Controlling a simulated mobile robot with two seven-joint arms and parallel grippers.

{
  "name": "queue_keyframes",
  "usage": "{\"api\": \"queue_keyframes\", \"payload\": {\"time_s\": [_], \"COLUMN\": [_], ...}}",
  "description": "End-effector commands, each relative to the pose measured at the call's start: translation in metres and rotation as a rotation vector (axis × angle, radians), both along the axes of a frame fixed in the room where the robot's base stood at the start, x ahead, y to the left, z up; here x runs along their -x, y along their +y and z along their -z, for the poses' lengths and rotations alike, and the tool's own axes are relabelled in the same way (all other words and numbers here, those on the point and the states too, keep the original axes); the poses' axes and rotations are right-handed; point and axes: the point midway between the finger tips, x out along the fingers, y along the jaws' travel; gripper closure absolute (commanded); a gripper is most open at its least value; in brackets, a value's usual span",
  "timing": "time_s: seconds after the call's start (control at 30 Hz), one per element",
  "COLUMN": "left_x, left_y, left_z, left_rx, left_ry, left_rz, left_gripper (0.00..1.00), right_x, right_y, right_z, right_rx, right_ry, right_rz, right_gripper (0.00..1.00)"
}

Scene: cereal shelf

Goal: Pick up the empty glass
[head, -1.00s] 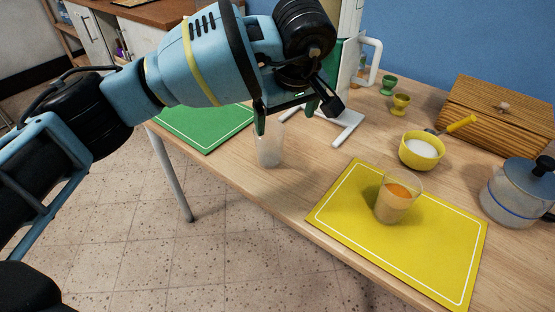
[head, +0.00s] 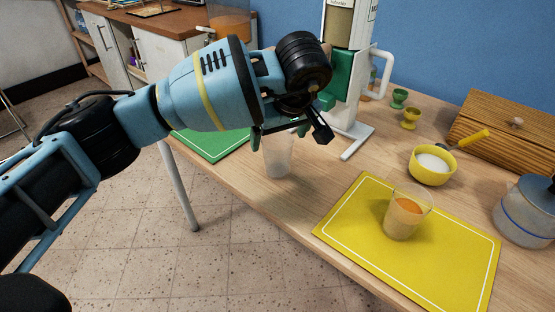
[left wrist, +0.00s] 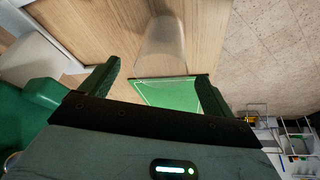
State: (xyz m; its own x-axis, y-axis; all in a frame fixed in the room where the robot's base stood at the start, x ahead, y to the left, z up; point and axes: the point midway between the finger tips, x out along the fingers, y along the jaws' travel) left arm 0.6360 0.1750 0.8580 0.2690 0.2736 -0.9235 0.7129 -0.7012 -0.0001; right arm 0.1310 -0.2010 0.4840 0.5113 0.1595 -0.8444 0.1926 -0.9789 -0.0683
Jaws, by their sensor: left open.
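The empty clear glass (head: 279,160) stands upright on the wooden table near its front edge, between the green mat and the yellow mat. My left gripper (head: 279,134) is open and empty, with its fingers at about the glass's upper part; the gripper hides the rim in the head view. In the left wrist view the glass (left wrist: 162,48) lies ahead of the open fingers, roughly centred between them. I cannot tell whether a finger touches it. My right gripper is not in view.
A glass with orange-brown contents (head: 406,217) stands on the yellow mat (head: 345,240). Behind are a white-and-green dispenser (head: 345,75), a yellow bowl of white stuff (head: 432,165), egg cups (head: 410,118), a wooden box (head: 510,125) and a lidded jug (head: 527,210). The green mat (head: 215,145) lies left.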

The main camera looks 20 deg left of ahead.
Motion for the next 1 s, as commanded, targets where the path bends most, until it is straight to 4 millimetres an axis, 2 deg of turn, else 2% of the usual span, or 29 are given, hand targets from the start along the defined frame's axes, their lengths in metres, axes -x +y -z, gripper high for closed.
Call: {"api": "queue_keyframes", "payload": {"time_s": [0.1, 0.2, 0.43, 0.93, 1.0], "left_x": [-0.004, -0.007, -0.008, -0.008, -0.008], "left_y": [0.006, 0.009, 0.009, 0.009, 0.009], "left_z": [0.019, 0.028, 0.029, 0.029, 0.028], "left_rx": [0.0, 0.001, 0.001, 0.001, 0.001], "left_ry": [0.004, 0.002, 0.0, 0.001, -0.001], "left_rz": [-0.002, 0.0, 0.0, 0.0, 0.0], "left_gripper": [0.12, 0.12, 0.12, 0.76, 0.78], "right_x": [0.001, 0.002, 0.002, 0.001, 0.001], "right_y": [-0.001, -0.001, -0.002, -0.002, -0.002], "right_z": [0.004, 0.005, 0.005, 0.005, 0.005], "right_rx": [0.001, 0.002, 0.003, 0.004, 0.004], "right_ry": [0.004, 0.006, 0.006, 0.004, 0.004], "right_rz": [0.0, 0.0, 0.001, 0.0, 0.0], "right_gripper": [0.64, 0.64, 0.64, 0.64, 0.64]}}
